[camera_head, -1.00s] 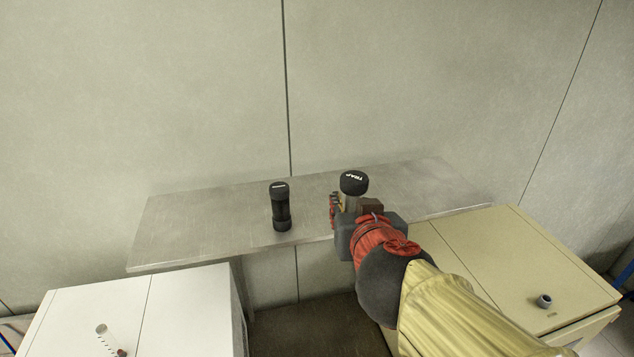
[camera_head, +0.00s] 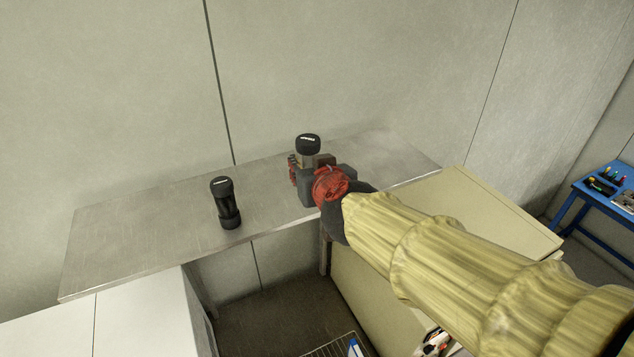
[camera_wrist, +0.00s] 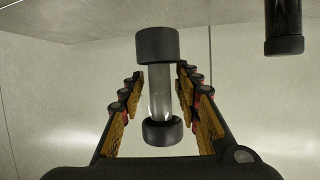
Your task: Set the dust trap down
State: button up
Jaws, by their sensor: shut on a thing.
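The dust trap, a clear-bodied cylinder with black end caps, shows its labelled black cap (camera_head: 308,144) above my gripper (camera_head: 301,163) in the head view. My gripper is shut on its body and holds it upright over the right half of the grey metal shelf (camera_head: 120,225). The wrist view seems upside down; there the trap's clear middle (camera_wrist: 159,92) is between the two fingers, with a cap at each end. My gripper hides the trap's lower end in the head view, so I cannot tell whether it touches the shelf.
A black cylinder (camera_head: 225,204) stands on the shelf left of my gripper; it also shows at the wrist view's upper right (camera_wrist: 284,25). The wall (camera_head: 320,60) is close behind. A white cabinet (camera_head: 140,315) and a beige cabinet (camera_head: 480,215) stand in front. The shelf's left end is clear.

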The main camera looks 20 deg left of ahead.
jog(key=shift+w+f, duration=0.35)
jog(key=shift+w, duration=0.45)
jog(key=w+f+b, duration=0.1)
jog(key=f, duration=0.1)
jog(key=w+f+b, duration=0.1)
jog(key=w+b, duration=0.1)
jog(key=w+f+b, duration=0.1)
jog(key=f, duration=0.1)
jog(key=shift+w+a+f+b, duration=0.3)
jog(key=shift+a+f+b, duration=0.05)
jog(key=shift+w+f+b, duration=0.1)
jog(key=shift+f+b, duration=0.55)
jog(key=shift+f, duration=0.9)
jog(key=shift+f, duration=0.2)
jog(key=o, duration=1.2)
jog(key=shift+o, duration=0.2)
